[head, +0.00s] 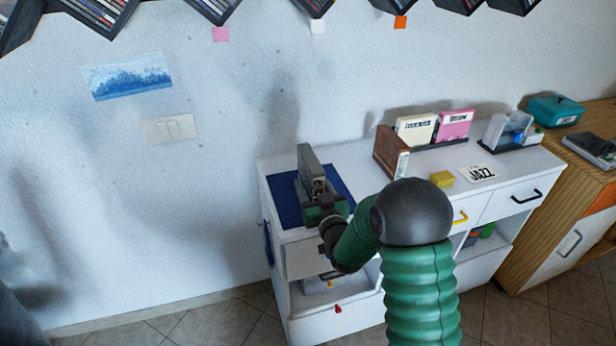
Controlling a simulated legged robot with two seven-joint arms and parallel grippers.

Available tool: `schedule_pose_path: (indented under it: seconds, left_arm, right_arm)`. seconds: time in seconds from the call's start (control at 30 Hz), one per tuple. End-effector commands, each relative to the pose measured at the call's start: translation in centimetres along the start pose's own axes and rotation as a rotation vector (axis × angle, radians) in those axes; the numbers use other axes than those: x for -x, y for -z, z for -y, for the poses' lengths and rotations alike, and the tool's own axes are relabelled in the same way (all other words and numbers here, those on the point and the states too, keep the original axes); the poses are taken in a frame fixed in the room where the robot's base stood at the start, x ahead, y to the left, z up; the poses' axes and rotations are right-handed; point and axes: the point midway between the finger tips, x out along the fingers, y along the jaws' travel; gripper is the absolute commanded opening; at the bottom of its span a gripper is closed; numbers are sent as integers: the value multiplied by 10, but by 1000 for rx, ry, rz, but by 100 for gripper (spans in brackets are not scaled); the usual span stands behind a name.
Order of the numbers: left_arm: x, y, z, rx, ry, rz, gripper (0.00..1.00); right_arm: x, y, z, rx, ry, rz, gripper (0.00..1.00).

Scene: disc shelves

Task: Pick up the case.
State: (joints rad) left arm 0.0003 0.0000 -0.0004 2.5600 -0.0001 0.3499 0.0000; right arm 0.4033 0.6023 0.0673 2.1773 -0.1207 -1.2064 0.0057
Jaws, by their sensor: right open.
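My left gripper is not in view.
To the right on the white cabinet (375,160) are a brown holder (388,152), cream (415,128) and pink (454,125) cases, a yellow block (442,179) and a JAZZ card (481,173). A wooden cabinet (549,190) stands further right. Disc shelves (100,12) hang above.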

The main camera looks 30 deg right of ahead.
Motion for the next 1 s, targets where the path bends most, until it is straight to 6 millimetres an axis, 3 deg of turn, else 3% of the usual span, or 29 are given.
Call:
schedule_pose_path:
  seconds: [0.07, 0.47, 1.0]
  left_arm:
    - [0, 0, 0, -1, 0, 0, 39]
    - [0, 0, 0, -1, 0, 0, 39]
    - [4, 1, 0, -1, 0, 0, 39]
  right_arm:
    - [0, 0, -1, 0, -1, 0, 52]
    - [1, 0, 0, 1, -1, 0, 0]
    - [-2, 7, 0, 1, 0, -4, 0]
